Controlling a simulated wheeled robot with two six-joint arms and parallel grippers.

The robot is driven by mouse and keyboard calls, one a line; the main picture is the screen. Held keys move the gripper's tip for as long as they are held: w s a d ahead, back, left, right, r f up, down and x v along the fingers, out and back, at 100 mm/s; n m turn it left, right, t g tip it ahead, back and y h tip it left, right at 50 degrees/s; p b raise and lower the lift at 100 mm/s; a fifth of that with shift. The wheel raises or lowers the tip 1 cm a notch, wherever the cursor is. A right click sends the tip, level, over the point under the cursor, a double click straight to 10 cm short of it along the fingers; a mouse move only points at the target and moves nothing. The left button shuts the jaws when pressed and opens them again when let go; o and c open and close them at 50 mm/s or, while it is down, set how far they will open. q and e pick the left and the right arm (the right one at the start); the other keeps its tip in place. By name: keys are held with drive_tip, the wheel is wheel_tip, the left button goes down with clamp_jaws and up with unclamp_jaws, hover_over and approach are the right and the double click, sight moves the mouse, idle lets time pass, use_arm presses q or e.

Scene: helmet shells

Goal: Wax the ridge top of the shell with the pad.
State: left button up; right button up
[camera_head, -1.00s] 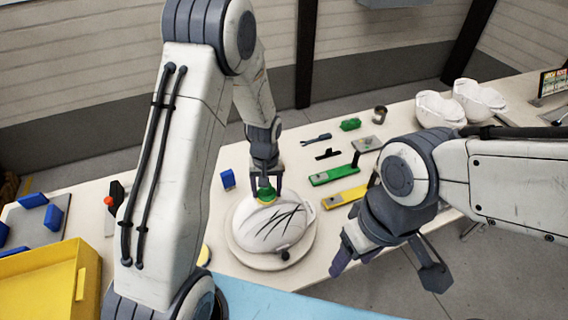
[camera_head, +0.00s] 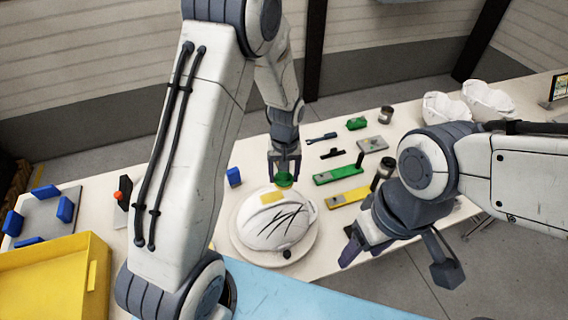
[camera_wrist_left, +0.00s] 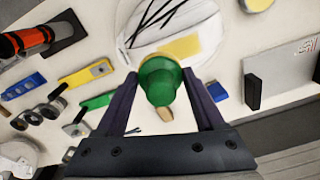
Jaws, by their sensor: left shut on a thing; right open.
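The white shell (camera_head: 262,228) with black lines lies on a round pale stand (camera_head: 304,248) on the table. A flat yellow patch (camera_head: 272,197) shows on its far side; the patch also shows in the left wrist view (camera_wrist_left: 180,47). My left gripper (camera_head: 284,177) is shut on the green pad (camera_head: 284,181) at the shell's far edge. In the left wrist view the pad (camera_wrist_left: 160,80) sits between the fingers, its yellowish underside partly showing; it looks clear of the patch. My right gripper (camera_head: 400,258) is open and empty, right of the shell.
A yellow bin (camera_head: 45,290) stands at the left front. A blue block (camera_head: 233,177) stands left of the shell. Green (camera_head: 338,174) and yellow (camera_head: 347,197) tools and a dark cylinder (camera_head: 384,171) lie or stand to the right. White helmets (camera_head: 488,98) sit at the far right.

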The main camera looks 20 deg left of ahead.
use_arm(q)
drive_tip(key=shift+r+p, duration=0.7)
drive_tip(key=shift+r, duration=0.55)
drive_tip(key=shift+f, duration=0.1)
